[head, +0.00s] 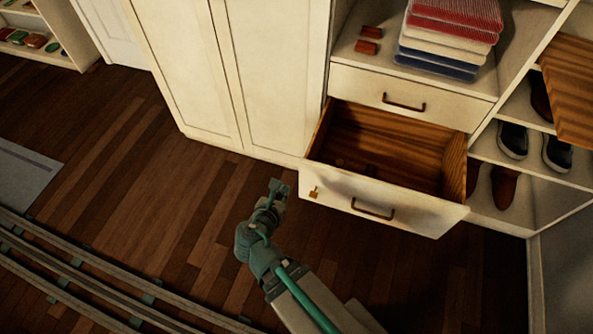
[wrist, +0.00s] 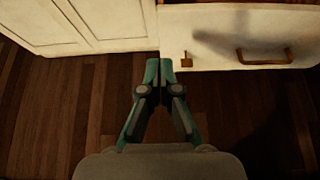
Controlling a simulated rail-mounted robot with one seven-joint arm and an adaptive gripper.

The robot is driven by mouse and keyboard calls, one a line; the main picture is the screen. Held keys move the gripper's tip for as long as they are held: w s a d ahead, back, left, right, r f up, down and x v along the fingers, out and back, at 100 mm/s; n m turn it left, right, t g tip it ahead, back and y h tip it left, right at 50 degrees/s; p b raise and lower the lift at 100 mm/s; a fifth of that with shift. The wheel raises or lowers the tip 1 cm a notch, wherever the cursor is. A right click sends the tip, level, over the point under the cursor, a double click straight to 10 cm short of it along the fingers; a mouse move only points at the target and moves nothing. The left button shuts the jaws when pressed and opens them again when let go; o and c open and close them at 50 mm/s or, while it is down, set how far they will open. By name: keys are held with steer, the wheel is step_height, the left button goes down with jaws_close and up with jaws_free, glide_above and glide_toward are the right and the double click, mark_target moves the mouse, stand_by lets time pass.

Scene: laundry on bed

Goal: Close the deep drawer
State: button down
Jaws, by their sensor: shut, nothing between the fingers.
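The deep drawer (head: 385,200) is the lower drawer of the white unit and is pulled well out. Its wooden inside is visible and looks mostly empty. Its front has a brown bar handle (head: 373,209) and a small brass-coloured piece (head: 314,193) near the left end. In the wrist view the drawer front (wrist: 222,45) is at the upper right. My gripper (head: 279,187) is shut and empty, just left of the drawer front's left end in the head view. In the wrist view my fingertips (wrist: 158,65) appear at that left edge; I cannot tell whether they touch it.
A shut upper drawer (head: 405,95) sits above, with folded cloths (head: 450,35) on the shelf over it. White cabinet doors (head: 255,70) stand to the left. Shoes (head: 513,140) fill shelves at the right.

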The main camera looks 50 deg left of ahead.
glide_toward(301, 163)
step_height(301, 163, down, 3)
steer(key=w+a, duration=0.1)
steer(key=w, duration=0.1)
steer(key=shift+w+a+f, duration=0.15)
steer(key=shift+w+a, duration=0.5)
steer(key=shift+w, duration=0.2)
steer(key=shift+w+a, duration=0.25)
steer(key=shift+w, duration=0.4)
steer(key=shift+a, duration=0.1)
